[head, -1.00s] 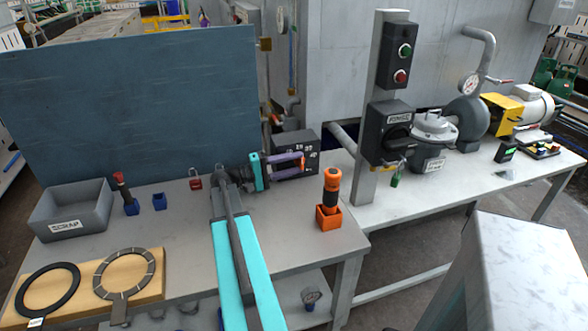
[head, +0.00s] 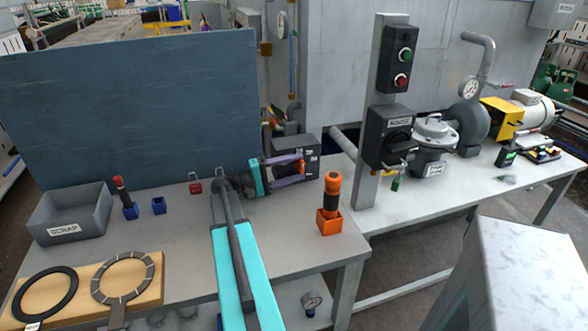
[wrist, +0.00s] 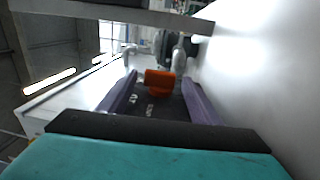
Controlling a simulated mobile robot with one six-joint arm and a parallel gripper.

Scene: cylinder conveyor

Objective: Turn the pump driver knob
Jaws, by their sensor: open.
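A dark box (head: 296,145) with white markings stands at the back right of the near table, partly hidden by my gripper. An orange knob (head: 299,166) shows on its front; I take it for the pump driver knob, though no readable label confirms this. In the wrist view the orange knob (wrist: 158,80) is ahead, between the two purple fingers. My gripper (head: 302,167) is open, with its fingers reaching toward the box face on either side of the knob. Contact with the knob cannot be told.
A blue-grey panel (head: 130,105) stands behind the table. An orange holder (head: 328,222) with an orange-and-black tool stands in front of the box. A post with a switch box (head: 388,135) is to the right. A scrap bin (head: 70,212) and padlock (head: 195,186) are left.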

